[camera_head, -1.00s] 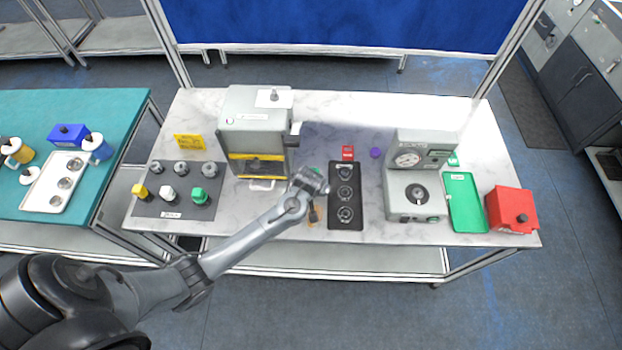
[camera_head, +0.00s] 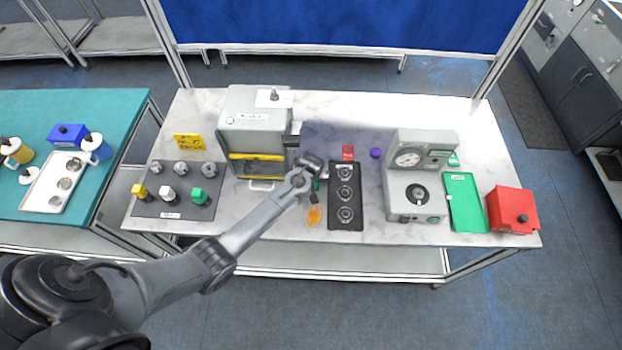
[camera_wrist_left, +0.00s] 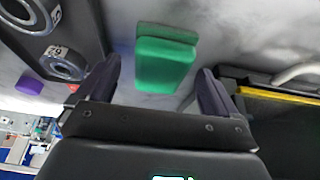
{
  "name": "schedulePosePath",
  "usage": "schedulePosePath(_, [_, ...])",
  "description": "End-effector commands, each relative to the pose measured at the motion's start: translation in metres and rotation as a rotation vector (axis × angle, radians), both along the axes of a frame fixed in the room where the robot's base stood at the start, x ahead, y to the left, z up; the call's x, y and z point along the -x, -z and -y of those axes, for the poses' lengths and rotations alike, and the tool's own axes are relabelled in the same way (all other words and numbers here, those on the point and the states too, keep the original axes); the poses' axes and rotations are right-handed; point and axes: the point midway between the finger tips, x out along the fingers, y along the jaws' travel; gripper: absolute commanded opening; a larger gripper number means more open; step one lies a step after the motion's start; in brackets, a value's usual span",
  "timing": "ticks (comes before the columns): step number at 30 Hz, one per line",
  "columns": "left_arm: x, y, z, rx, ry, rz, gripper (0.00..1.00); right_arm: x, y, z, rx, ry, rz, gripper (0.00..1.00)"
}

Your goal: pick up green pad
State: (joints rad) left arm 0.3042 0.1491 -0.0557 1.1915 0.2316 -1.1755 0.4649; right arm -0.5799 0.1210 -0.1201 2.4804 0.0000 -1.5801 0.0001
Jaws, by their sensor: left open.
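The green pad (camera_wrist_left: 165,57) shows in the left wrist view as a small green block on the pale marble table top, between my open fingers. My left gripper (camera_wrist_left: 158,85) is open, with one dark finger on each side of the pad in the picture. I cannot tell the height gap or any contact. In the head view my left gripper (camera_head: 314,170) is between the grey box machine and the black tray. There the pad is mostly hidden by the gripper, with only a bit of green (camera_head: 317,185) showing. My right gripper is not in view.
The black tray (camera_head: 333,222) with round parts lies close on the right. The grey machine (camera_head: 253,105) with a yellow bar stands close on the left. An orange item (camera_head: 314,216) lies in front. A purple piece (camera_head: 376,153) and red card (camera_head: 347,152) are behind.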

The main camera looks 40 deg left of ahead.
Motion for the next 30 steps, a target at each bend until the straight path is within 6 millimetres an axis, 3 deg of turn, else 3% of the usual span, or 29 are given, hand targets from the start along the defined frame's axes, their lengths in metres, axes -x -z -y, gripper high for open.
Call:
schedulePosePath(9, [-0.0012,0.0039,-0.0007,0.001,0.0,0.001,0.94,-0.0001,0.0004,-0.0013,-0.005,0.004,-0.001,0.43])
schedulePosePath(21, [-0.0011,0.0036,-0.0009,0.0,-0.001,0.0,0.34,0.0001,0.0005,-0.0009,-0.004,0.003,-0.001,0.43])
schedulePosePath(23, [-0.0012,0.0035,-0.0009,0.0,-0.001,0.0,0.28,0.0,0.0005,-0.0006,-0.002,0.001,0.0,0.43])
schedulePosePath(30, [-0.0013,0.0022,-0.001,0.0,-0.001,0.001,0.28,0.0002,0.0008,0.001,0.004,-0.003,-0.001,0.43])
